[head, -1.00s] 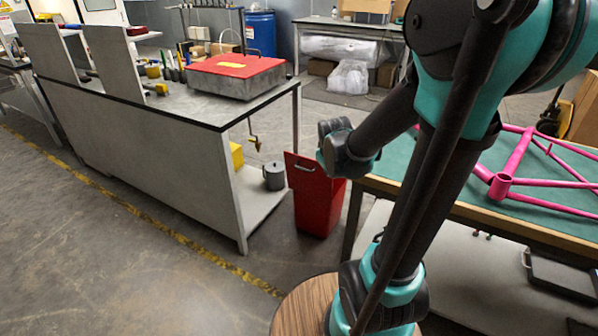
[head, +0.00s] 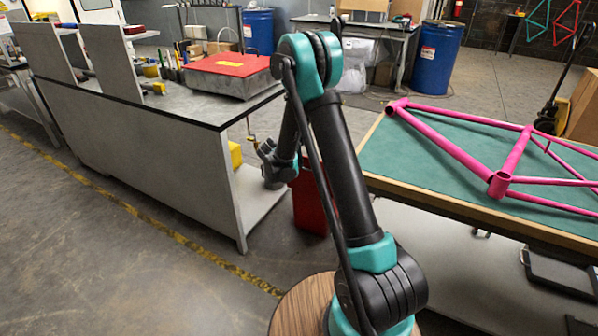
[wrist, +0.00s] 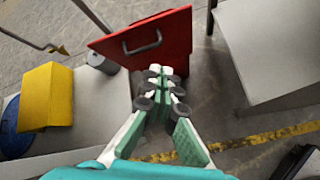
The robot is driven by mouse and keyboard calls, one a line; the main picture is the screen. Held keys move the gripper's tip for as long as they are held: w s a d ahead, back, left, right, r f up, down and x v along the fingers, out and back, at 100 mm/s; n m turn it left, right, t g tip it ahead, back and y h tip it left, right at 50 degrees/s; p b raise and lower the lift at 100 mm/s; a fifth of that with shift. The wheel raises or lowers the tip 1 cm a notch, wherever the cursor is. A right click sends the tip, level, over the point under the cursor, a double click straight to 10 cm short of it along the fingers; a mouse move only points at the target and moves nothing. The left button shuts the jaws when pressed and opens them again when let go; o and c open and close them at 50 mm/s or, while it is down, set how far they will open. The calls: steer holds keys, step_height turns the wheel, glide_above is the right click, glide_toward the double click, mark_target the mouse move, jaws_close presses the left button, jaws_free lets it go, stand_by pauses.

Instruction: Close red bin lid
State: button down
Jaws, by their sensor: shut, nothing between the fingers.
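The red bin (head: 309,208) stands on the floor between the grey workbench and the green-topped table, partly hidden behind my arm in the head view. Its red lid (wrist: 118,43) shows in the wrist view as a tilted panel with a grey bar handle (wrist: 143,46). In the head view the lid is mostly hidden by my arm and gripper. My gripper (head: 272,160) is shut and empty, at the bin's upper left in the head view. In the wrist view my gripper (wrist: 163,80) points at the lid's lower edge, just below the handle; I cannot tell whether they touch.
The grey workbench (head: 150,140) with its lower shelf is close on the left. A grey can (wrist: 102,62) and a yellow box (wrist: 46,97) stand beside the lid. The green-topped table (head: 400,160) holding a pink frame (head: 455,150) is on the right.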

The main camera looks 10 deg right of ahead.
steer(key=w+a+f+n+t+h, duration=0.1)
steer(key=w+a+f+n, duration=0.25)
steer(key=f+n, duration=0.35)
steer(key=x, duration=1.3)
steer(key=shift+w+d+m, duration=0.2)
steer(key=shift+w+m, duration=0.2)
steer(key=shift+w, duration=0.1)
steer(key=shift+r, duration=0.1)
